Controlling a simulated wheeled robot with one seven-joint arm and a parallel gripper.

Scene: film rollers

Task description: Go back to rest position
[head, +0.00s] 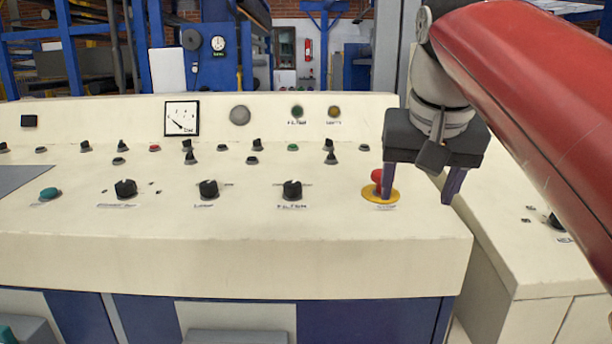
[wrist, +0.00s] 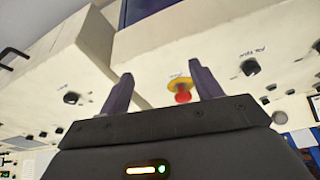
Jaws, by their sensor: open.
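My gripper (head: 408,190) is at the right end of the control panel (head: 150,222), its two dark purple fingers pointing down. The fingers are apart with nothing between them. A red push button (head: 377,175) on a yellow ring (head: 381,194) is just left of the gripper, and the left finger partly overlaps it in the head view. I cannot tell whether they touch. In the wrist view, the gripper (wrist: 160,85) is open, and the red button (wrist: 183,97) shows beyond it, between the fingers and nearer the right one.
Black knobs (head: 292,190) and small switches line the panel left of the gripper. A gauge (head: 182,118) is on its upright back. A second cream console (head: 520,240) stands at the right, with a gap between. Blue frames (head: 215,65) stand behind. Space above the panel is free.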

